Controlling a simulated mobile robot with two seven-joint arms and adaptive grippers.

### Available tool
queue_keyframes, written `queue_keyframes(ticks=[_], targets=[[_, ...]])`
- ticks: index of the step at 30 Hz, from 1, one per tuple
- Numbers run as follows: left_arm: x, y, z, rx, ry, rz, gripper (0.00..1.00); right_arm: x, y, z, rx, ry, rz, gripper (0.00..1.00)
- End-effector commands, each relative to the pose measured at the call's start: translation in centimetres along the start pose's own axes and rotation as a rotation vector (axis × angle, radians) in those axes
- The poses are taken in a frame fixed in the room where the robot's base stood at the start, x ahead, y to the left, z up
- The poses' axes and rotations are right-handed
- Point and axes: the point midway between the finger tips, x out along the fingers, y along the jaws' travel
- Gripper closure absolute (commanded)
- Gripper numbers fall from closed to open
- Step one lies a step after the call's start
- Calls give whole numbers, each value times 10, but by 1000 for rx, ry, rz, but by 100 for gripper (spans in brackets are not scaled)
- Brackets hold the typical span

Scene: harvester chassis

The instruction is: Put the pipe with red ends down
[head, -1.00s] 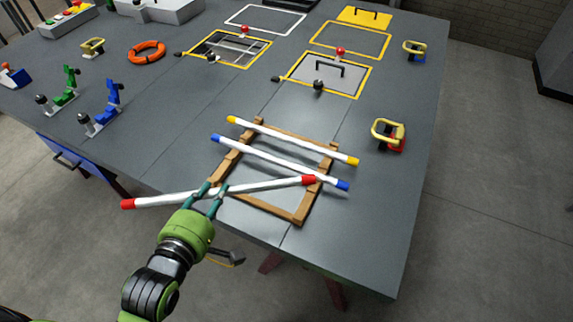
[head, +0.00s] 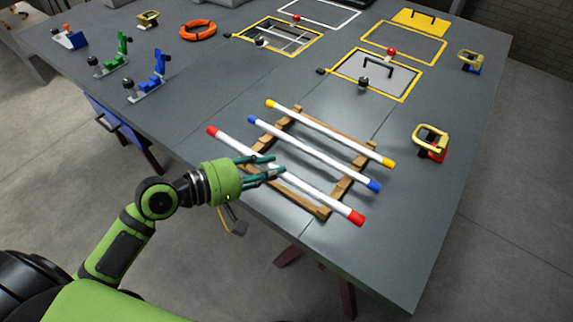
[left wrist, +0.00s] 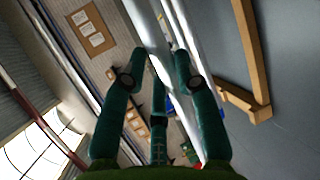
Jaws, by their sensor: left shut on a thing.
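The pipe with red ends (head: 310,189) is white with a red cap at each end. In the head view it lies across the near part of the wooden frame (head: 290,204), roughly parallel to the other pipes. I cannot tell whether it touches the wood. My left gripper (head: 279,172) is shut on it near its middle. In the left wrist view, the gripper's fingers (left wrist: 160,72) are around a white pipe (left wrist: 148,27), whose ends are out of sight. My right gripper does not show.
A blue-ended pipe (head: 312,153) and a yellow-ended pipe (head: 330,133) rest on the frame behind. A yellow handle with a red base (head: 431,142) stands to the right. Green (head: 112,59) and blue (head: 150,78) levers stand at left. The table's front right is clear.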

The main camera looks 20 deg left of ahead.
Motion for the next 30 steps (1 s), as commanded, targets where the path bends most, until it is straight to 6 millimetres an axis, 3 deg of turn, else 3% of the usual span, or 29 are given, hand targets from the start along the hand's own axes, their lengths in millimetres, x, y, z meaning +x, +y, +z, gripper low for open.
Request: queue_keyframes(ticks=[3,9,14,21,30], targets=[[27,-4,-17,-1,3,8,100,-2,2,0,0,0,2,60],[55,-12,-34,-1,2,6,100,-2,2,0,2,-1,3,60],[62,-19,-38,-1,1,4,100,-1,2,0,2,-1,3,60],[72,-50,-42,-3,2,3,100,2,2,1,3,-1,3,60],[72,-53,-43,0,2,4,100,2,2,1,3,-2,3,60]])
